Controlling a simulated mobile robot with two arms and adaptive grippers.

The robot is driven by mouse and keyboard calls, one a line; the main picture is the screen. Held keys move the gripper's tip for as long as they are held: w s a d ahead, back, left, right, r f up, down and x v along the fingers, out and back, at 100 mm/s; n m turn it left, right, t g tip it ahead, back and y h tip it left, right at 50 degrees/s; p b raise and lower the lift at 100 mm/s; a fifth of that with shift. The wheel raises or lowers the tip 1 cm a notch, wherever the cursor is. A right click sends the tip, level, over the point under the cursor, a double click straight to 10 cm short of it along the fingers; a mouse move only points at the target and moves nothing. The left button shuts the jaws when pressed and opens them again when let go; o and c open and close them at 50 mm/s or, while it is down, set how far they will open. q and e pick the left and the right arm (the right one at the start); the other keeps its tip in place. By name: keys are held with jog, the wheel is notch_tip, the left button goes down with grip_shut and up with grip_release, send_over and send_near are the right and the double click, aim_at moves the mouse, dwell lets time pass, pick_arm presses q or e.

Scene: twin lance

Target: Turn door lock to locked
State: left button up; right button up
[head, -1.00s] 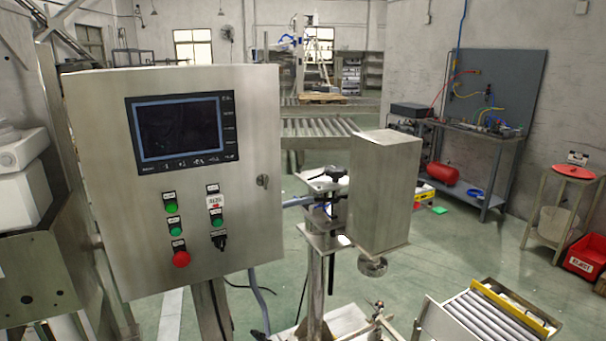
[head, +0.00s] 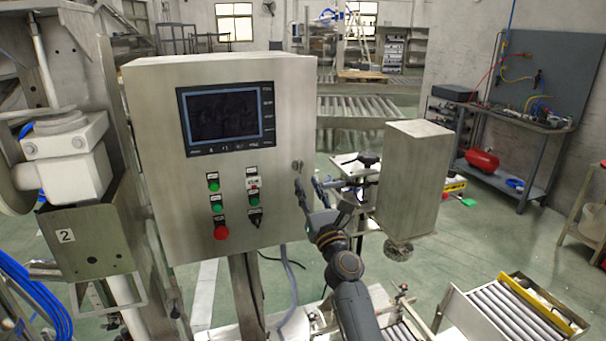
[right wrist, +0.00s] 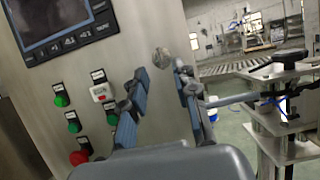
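The door lock (head: 297,165) is a small round metal lock on the right edge of the grey control cabinet's door (head: 160,120). It also shows in the right wrist view as a round metal disc (right wrist: 161,57); whether it is locked cannot be told. My right gripper (head: 309,186) is open and empty just below and right of the lock in the head view. In the right wrist view its two fingertips (right wrist: 162,78) stand apart, with the lock just beyond the gap between them. Contact with the lock is not visible. My left gripper is not in view.
The door carries a screen (head: 226,118), green buttons (head: 213,186), a red button (head: 221,232) and a black switch (head: 255,216). A metal box on a stand (head: 412,180) is close on the right of my right arm. Roller conveyors (head: 510,310) lie lower right.

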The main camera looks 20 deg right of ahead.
aim_at(300, 169)
jog(key=b+x, duration=0.1)
jog(key=x, duration=0.4)
jog(key=shift+w, duration=0.1)
grip_shut()
